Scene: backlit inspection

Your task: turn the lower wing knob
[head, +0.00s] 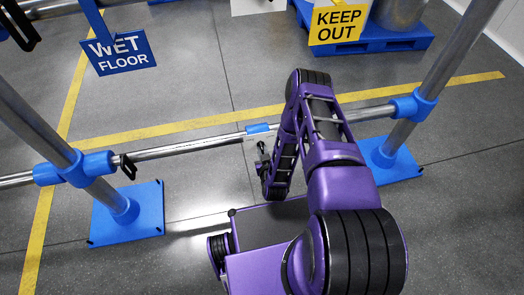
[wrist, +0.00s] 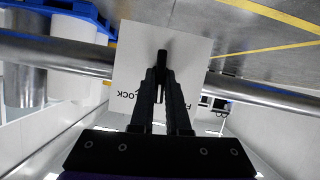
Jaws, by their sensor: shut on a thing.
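The black wing knob (wrist: 162,56) stands out from a white plate (wrist: 128,62) in the wrist view. My gripper (wrist: 162,76) is shut on it, with one black finger on each side of its wing. The wing lies roughly along the fingers, upright in the picture. The knob's base is hidden behind the fingers.
A metal rail (head: 190,148) runs across between two posts with blue feet (head: 140,212). A black lever (head: 128,167) sticks out at the left clamp. A blue WET FLOOR sign (head: 122,52) and a yellow KEEP OUT sign (head: 338,24) hang further back.

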